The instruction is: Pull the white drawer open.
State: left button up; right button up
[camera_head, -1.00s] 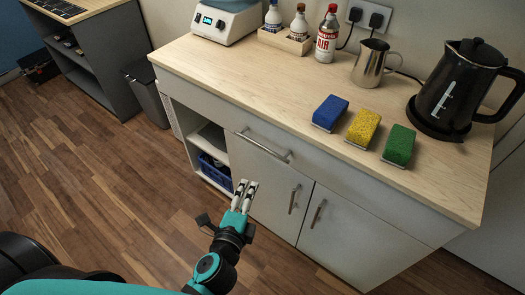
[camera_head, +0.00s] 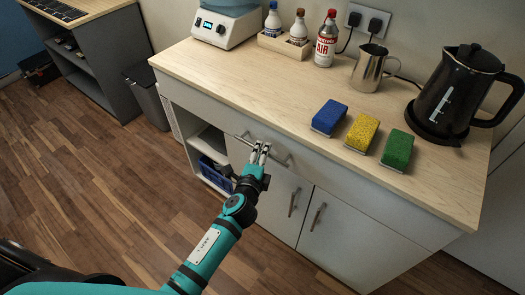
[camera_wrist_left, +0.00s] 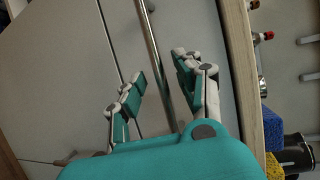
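The white drawer (camera_head: 340,176) is a long front just under the wooden counter top, and it looks shut. Its metal bar handle (camera_head: 283,160) is partly covered by my left gripper (camera_head: 260,152). In the left wrist view, the bar handle (camera_wrist_left: 152,45) runs between the two fingers of my left gripper (camera_wrist_left: 160,72), in front of the pale drawer front (camera_wrist_left: 200,25). The fingers stand apart, one on each side of the bar; I see no clear contact. How far the fingertips are from the drawer front is hard to tell. My right gripper is out of view.
Two cupboard doors (camera_head: 345,235) with upright handles are below the drawer. On the counter top (camera_head: 225,75) are blue, yellow and green sponges (camera_head: 398,150), a black kettle (camera_head: 455,95), a metal jug (camera_head: 369,68) and bottles. Open wood floor (camera_head: 90,190) lies left.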

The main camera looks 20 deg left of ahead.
pick_arm(q)
jog(key=shift+w+f, duration=0.1)
jog(key=shift+w, duration=0.5)
grip_shut()
jog(key=shift+s, duration=0.1)
